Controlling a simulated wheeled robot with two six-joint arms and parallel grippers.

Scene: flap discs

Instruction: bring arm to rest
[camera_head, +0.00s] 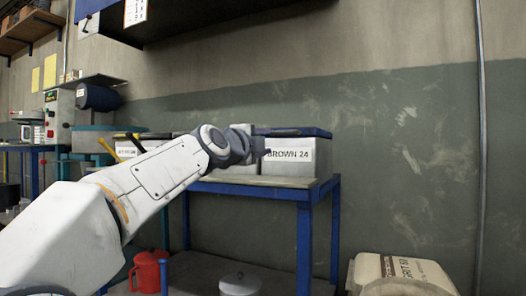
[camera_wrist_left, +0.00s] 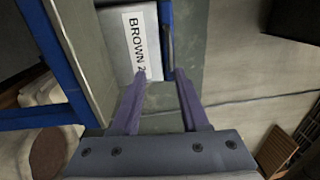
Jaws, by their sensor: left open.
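My left arm reaches in from the left in the head view. Its gripper (camera_head: 254,143) is in front of a grey bin labelled "BROWN 24" (camera_head: 297,156) on a blue-framed table. In the left wrist view the two purple fingers of the left gripper (camera_wrist_left: 160,78) are apart with nothing between them. The labelled bin (camera_wrist_left: 117,40) shows beyond the fingertips there, with its label partly behind one finger. I cannot tell whether a finger touches the bin. My right gripper is not in view.
The blue-framed table (camera_head: 304,240) stands against the wall. A white pot (camera_head: 240,284) and a red can (camera_head: 147,271) are low down. A pale sack marked "GRIT 50" (camera_head: 400,275) lies at lower right. The wall area right of the table is clear.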

